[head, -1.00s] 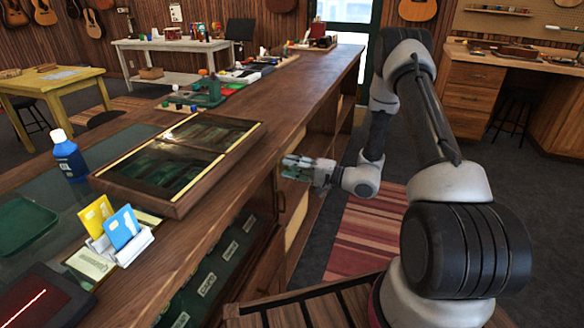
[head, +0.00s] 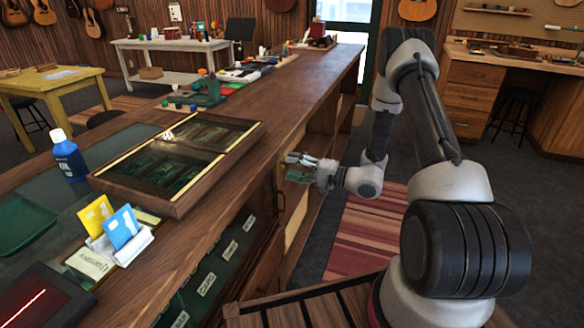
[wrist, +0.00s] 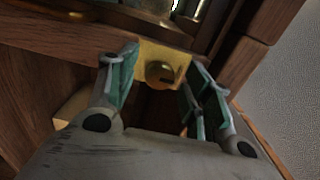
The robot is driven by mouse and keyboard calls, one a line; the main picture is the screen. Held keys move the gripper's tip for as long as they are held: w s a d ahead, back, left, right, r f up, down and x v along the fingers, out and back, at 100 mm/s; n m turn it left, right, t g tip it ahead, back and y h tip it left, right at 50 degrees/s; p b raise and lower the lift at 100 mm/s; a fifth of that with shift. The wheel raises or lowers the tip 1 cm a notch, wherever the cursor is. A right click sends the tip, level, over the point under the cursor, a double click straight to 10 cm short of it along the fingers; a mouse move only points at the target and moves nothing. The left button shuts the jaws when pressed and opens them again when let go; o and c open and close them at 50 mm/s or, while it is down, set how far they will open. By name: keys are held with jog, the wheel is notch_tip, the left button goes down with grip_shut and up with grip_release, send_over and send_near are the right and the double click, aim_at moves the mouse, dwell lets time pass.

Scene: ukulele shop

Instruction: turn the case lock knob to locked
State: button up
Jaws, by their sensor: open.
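The case lock knob (wrist: 161,73) is a round brass knob with a dark slot. It sits on a brass plate (wrist: 147,53) on the wooden case front in the wrist view. My gripper (wrist: 163,82) is open, with one green-padded finger on each side of the knob in the picture. I cannot tell how far the fingertips are from the plate, and no contact shows. In the head view my gripper (head: 300,166) is beside the counter's front edge, and the knob cannot be made out there.
The wooden counter (head: 222,160) runs along the left. A glass-topped display case (head: 137,196) sits on it, with a card holder (head: 133,246) and a blue bottle (head: 68,157) nearby. A striped rug (head: 350,250) lies on the open floor below my arm.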

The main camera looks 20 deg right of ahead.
jog(key=v, duration=1.1)
